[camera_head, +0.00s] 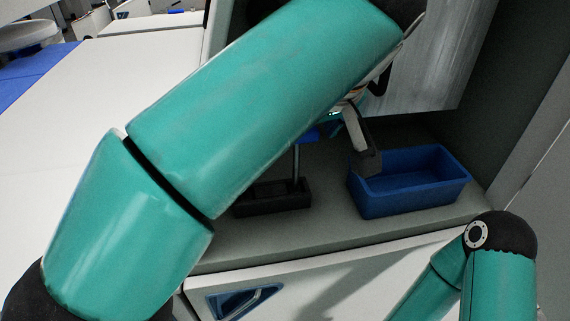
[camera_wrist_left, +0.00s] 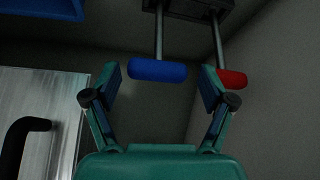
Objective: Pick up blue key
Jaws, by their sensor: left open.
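The blue key shows in the left wrist view as a blue rounded handle (camera_wrist_left: 157,70) on a thin metal shank. The shank runs to a dark holder block (camera_wrist_left: 190,10). My left gripper (camera_wrist_left: 159,78) is open, with the blue handle between its fingers and a gap on both sides. A red handle (camera_wrist_left: 232,79) on a second shank is close beside the right-hand finger. In the head view, the blue handle (camera_head: 322,131) is partly hidden by my left arm, above the black holder (camera_head: 272,199). My right gripper is out of view.
A blue open bin (camera_head: 410,190) stands on the grey shelf, right of the holder. A grey metal panel (camera_head: 450,60) hangs above it, and a dark wall closes the right side. In the left wrist view, a metal panel with a black handle (camera_wrist_left: 20,140) is at the left.

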